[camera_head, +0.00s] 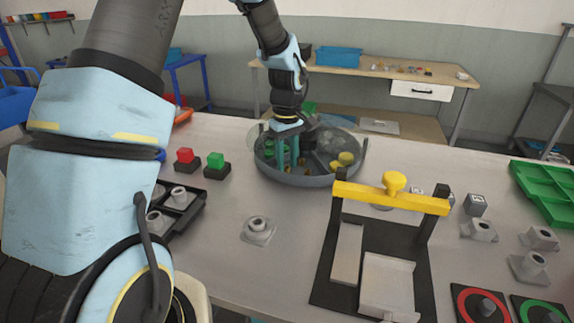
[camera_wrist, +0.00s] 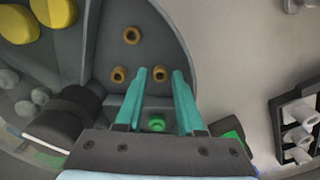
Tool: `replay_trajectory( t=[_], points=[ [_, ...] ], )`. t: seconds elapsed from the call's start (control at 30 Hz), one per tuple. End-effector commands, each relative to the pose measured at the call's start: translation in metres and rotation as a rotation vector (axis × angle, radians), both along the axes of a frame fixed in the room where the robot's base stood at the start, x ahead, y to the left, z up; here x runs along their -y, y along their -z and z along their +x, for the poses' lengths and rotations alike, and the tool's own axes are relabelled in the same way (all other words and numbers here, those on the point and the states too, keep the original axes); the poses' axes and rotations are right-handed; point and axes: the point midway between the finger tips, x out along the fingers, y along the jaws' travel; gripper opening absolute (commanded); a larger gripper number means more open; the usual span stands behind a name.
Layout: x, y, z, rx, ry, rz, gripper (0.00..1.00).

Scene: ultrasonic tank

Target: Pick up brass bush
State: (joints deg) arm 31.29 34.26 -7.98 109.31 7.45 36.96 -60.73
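Several small brass bushes lie on the floor of one grey compartment of the round tank (camera_head: 318,181), whose wall also shows in the wrist view (camera_wrist: 190,50). One brass bush (camera_wrist: 160,73) is between the tips of my gripper's teal fingers (camera_wrist: 161,75), with a gap visible on each side. Another bush (camera_wrist: 131,35) lies farther off, and another bush (camera_wrist: 119,74) lies just left of the left finger. In the head view my gripper (camera_head: 288,165) points down into the tank's left part and partly hides the bushes there. The gripper is open.
Yellow pieces (camera_head: 346,158) lie in another tank compartment. A green piece (camera_wrist: 156,122) shows between the finger bases. A black tray (camera_head: 180,205), red and green buttons (camera_head: 216,160), and a black frame with a yellow handle (camera_head: 395,183) stand around the tank on the table.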

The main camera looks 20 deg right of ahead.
Motion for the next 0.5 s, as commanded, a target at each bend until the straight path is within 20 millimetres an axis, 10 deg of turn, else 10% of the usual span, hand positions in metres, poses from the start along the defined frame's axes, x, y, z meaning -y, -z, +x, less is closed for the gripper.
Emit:
replay_trajectory(
  t=[0.3,0.5],
  points=[
    [0.0001,0.0074,0.0000,0.001,0.000,-0.001,0.37],
    [0.0000,0.0072,0.0000,0.001,0.000,-0.001,0.15]
  ],
)
